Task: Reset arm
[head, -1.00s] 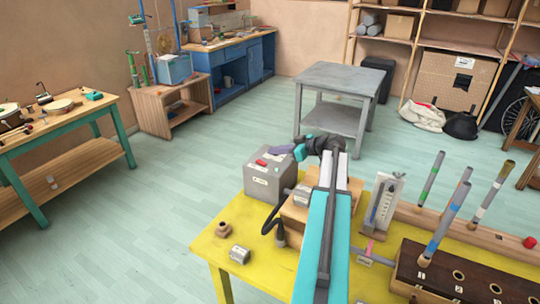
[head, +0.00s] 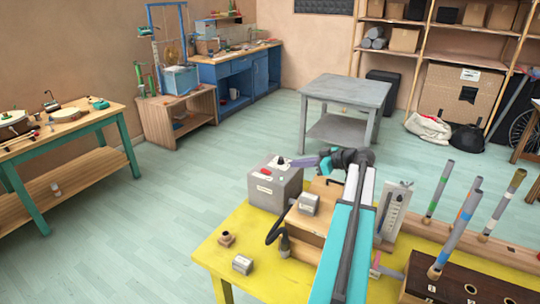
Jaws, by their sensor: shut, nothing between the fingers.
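My arm reaches from the bottom edge up over the yellow table (head: 215,257) and bends left at its dark wrist. My gripper (head: 303,161) is at its end, small and seen from the side, pointing left. Its fingers look shut with nothing held. It appears above the right edge of a grey box (head: 262,203) with a dark knob (head: 281,160) and a red button on top. I cannot tell how high it is above the box.
A metal cylinder (head: 243,265) and a brown fitting (head: 226,239) lie at the table's front left. Upright tubes (head: 440,187) and a dark holed block (head: 465,278) stand right of my arm. A grey table (head: 345,93) stands beyond, with open floor on the left.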

